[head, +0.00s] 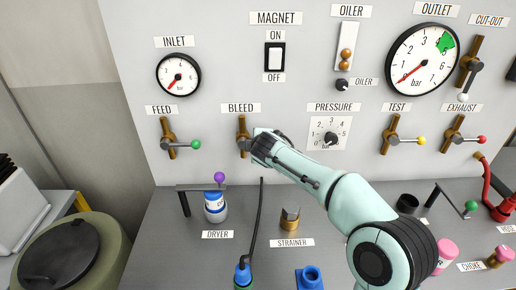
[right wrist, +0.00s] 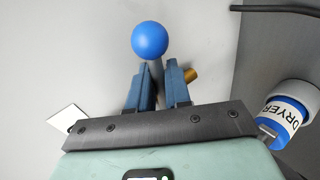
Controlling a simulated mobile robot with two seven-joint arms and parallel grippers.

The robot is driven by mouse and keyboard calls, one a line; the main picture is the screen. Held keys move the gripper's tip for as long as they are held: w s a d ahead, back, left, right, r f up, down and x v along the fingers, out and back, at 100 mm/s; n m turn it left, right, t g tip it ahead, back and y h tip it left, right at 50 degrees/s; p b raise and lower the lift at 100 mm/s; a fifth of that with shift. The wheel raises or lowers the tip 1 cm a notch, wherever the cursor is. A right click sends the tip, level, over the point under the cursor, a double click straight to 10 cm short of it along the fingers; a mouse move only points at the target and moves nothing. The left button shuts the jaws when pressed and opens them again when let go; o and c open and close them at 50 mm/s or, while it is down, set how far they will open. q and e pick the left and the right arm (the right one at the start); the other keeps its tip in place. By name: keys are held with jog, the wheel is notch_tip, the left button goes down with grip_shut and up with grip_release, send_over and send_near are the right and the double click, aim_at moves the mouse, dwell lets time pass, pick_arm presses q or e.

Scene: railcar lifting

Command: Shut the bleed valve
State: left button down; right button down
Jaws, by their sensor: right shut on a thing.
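The bleed valve's brass body (head: 242,128) is on the grey panel under the BLEED label (head: 241,107). My right gripper (head: 258,147) is at this valve and hides its lever in the head view. In the right wrist view the fingers of my right gripper (right wrist: 158,88) are shut on the grey lever (right wrist: 156,72), with its blue knob (right wrist: 150,40) standing out beyond the fingertips. A bit of brass (right wrist: 191,75) shows beside one finger. The lever's exact angle on the panel is hard to tell. My left gripper is in neither view.
The feed valve (head: 168,138) with a green knob is left of the bleed valve, and the pressure dial (head: 330,135) is to the right. Below, the dryer (head: 215,207) and strainer (head: 290,218) stand on the bench, with a dark hose (head: 259,215) between them.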

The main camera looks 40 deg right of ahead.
jog(key=shift+r+n+g, duration=0.2)
jog(key=shift+n+g, duration=0.1)
jog(key=shift+r, duration=0.1)
dwell(0.3)
jog(key=c, duration=1.2)
grip_release()
jog(key=b+v, duration=0.1)
jog(key=v, duration=1.2)
jog(key=shift+s+a, duration=0.1)
jog(key=shift+a, duration=0.2)
